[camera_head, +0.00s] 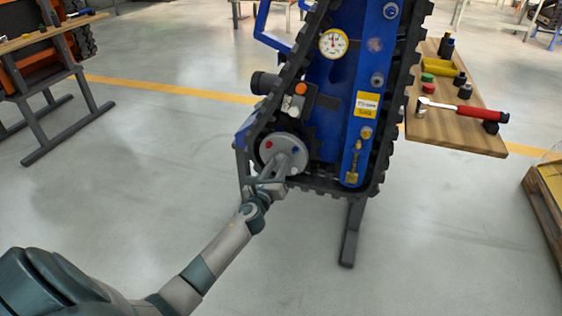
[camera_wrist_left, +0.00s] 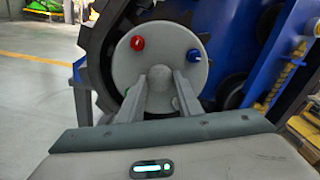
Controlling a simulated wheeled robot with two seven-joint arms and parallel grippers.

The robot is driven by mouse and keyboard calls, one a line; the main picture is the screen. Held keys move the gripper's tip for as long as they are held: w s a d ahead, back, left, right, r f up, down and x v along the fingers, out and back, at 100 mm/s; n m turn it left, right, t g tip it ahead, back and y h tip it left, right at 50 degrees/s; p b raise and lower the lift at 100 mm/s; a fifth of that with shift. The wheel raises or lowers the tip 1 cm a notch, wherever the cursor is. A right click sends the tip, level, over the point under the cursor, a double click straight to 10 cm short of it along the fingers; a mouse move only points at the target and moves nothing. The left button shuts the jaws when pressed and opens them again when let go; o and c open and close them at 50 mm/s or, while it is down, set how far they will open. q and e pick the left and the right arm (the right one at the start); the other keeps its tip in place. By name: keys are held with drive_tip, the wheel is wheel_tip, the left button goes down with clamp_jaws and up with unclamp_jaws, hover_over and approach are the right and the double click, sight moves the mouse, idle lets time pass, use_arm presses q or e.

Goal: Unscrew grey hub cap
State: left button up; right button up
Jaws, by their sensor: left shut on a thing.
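The grey hub cap (camera_head: 285,139) is a round disc on the lower end of the upright blue tracked carrier (camera_head: 335,95). It carries a red knob (camera_wrist_left: 137,43) and a blue knob (camera_wrist_left: 194,54), and a rounded grey boss stands at its centre. My left gripper (camera_head: 286,161) reaches it from below. In the left wrist view the two fingers of the gripper (camera_wrist_left: 160,82) lie either side of the boss, shut on the hub cap (camera_wrist_left: 163,48). The cap sits flat against the carrier, with its lower part hidden by my fingers. My right gripper is not in view.
A wooden table (camera_head: 445,128) right of the carrier holds a red-handled hammer (camera_head: 463,111), bottles and coloured caps. A pressure gauge (camera_head: 333,43) and an orange button (camera_head: 301,88) are on the carrier. Another bench stands far left. The floor at front is clear.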

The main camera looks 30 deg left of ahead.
use_arm(q)
drive_tip(key=n, duration=0.3)
drive_tip(key=shift+n, duration=1.4)
drive_tip(key=shift+n, duration=0.8)
drive_tip(key=n+p, duration=0.1)
drive_tip(key=n, duration=0.4)
drive_tip(key=shift+r+n, duration=0.1)
drive_tip(key=shift+n, duration=1.4)
